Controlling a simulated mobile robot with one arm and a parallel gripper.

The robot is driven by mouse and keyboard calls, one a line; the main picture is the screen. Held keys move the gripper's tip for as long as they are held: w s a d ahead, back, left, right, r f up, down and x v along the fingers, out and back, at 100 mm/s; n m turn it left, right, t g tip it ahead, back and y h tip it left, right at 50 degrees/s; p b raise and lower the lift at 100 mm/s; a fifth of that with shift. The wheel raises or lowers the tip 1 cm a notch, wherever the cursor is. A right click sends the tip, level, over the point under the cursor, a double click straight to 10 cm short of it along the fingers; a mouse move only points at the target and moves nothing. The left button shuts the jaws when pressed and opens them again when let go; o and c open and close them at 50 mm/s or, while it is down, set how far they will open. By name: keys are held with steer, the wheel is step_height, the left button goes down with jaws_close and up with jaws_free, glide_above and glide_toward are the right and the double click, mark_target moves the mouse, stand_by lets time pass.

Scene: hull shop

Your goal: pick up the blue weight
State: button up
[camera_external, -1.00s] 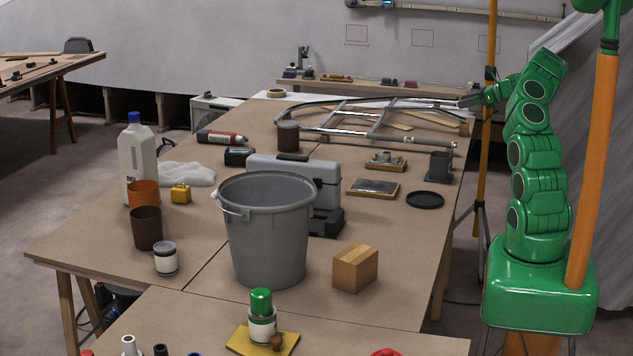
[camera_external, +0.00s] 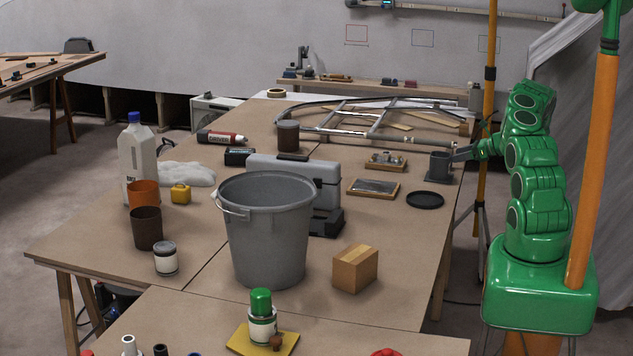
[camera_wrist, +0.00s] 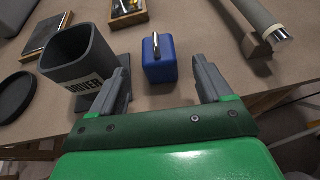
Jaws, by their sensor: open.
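The blue weight (camera_wrist: 159,62) is a small blue block with a metal handle on top. In the wrist view it stands on the table ahead of my gripper (camera_wrist: 160,80), lined up between the two spread fingers. The fingers are open, with nothing held. In the external view my gripper (camera_external: 463,154) is low at the table's right edge, beside the dark grey holder (camera_external: 440,167). I cannot make out the blue weight in that view. A yellow weight (camera_external: 181,194) stands at the left of the table.
The grey holder marked "DRIVER" (camera_wrist: 75,60) is close by the left finger. A metal tube on a wooden block (camera_wrist: 257,22) lies to the right. Wooden trays (camera_wrist: 128,10) and a black disc (camera_wrist: 14,95) are nearby. A large grey bucket (camera_external: 268,235) stands mid-table.

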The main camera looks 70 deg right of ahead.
steer(key=shift+x, duration=3.4)
steer(key=shift+w+r, duration=0.1)
steer(key=shift+a, duration=0.1)
jaws_close()
